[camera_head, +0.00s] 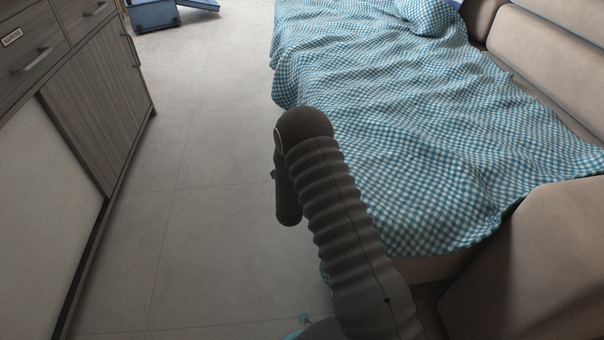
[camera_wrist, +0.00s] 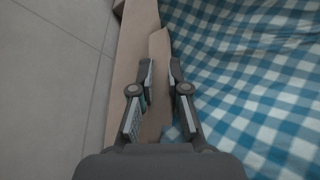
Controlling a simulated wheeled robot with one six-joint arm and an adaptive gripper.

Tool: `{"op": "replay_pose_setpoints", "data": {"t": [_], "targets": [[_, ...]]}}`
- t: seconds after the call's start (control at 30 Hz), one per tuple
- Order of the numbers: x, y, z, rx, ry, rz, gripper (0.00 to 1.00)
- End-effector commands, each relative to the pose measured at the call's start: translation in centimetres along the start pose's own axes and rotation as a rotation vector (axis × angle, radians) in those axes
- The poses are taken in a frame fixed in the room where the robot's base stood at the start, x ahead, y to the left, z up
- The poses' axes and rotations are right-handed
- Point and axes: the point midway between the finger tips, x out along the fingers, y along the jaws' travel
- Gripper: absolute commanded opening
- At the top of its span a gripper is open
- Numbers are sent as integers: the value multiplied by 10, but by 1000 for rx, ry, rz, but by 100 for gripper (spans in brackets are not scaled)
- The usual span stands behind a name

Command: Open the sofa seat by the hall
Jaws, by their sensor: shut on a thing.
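The beige sofa seat (camera_head: 430,268) shows at the near end below a blue-and-white checked cloth (camera_head: 400,130) that covers most of its top. In the wrist view its beige front edge (camera_wrist: 137,50) runs up the picture, with the cloth (camera_wrist: 250,75) on the right. My gripper (camera_wrist: 161,70) is over that edge, its two fingers close together on a raised beige piece of the seat edge. The seat looks flat and down. In the head view my gripper is hidden behind my arm.
A grey wood cabinet (camera_head: 100,95) with drawers stands along the left. Bare tiled floor (camera_head: 200,200) lies between it and the sofa. A blue box (camera_head: 152,14) is at the far end. The sofa's backrest (camera_head: 550,60) and armrest (camera_head: 530,260) are on the right.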

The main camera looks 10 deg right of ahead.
Motion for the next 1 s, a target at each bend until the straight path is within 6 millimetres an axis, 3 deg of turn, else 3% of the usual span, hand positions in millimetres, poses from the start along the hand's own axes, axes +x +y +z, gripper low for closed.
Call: {"op": "replay_pose_setpoints", "data": {"t": [0.2,0.23,0.27,0.63,0.77,1.0], "targets": [[0,2,5,-1,-10,4,0],[-1,2,5,-1,-11,4,19],[-1,2,6,-1,-11,4,25],[-3,1,2,-1,-4,2,25],[-18,1,2,-2,-5,4,25],[-65,2,4,-4,-8,6,25]]}}
